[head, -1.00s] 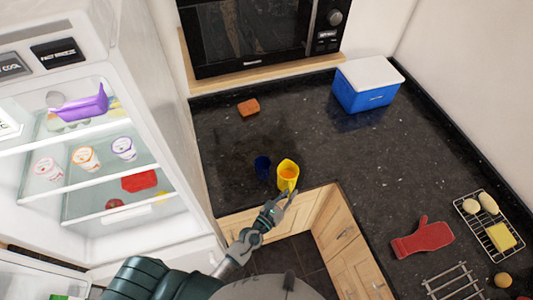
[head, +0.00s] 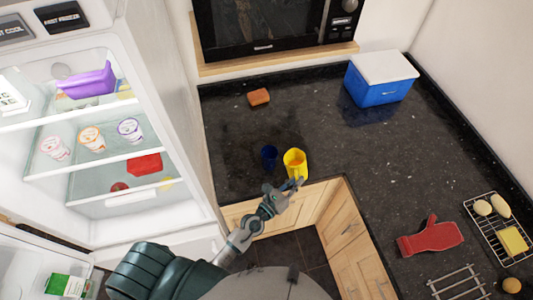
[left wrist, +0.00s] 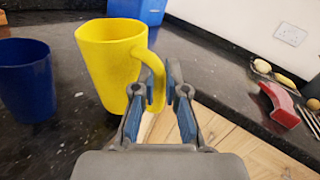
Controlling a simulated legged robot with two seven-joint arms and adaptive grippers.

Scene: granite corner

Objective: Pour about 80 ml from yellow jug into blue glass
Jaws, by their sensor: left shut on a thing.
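The yellow jug (head: 295,166) stands near the counter's front edge with orange contents showing inside. It also shows in the left wrist view (left wrist: 105,60), looking about upright. My left gripper (left wrist: 160,95) is shut on the jug's handle, from the front; its fingers also show in the head view (head: 295,186). I cannot tell whether the jug's base touches the counter. The dark blue glass (head: 269,158) stands upright just left of the jug, with a small gap between them. It shows at the left of the wrist view (left wrist: 27,80). My right gripper is not in view.
The dark granite counter (head: 340,140) is clear around the jug and glass. A brown sponge (head: 259,97) and a blue cooler box (head: 380,80) lie farther back. A red mitt (head: 430,238) and wire rack (head: 490,240) are at right. The open fridge (head: 130,160) stands left.

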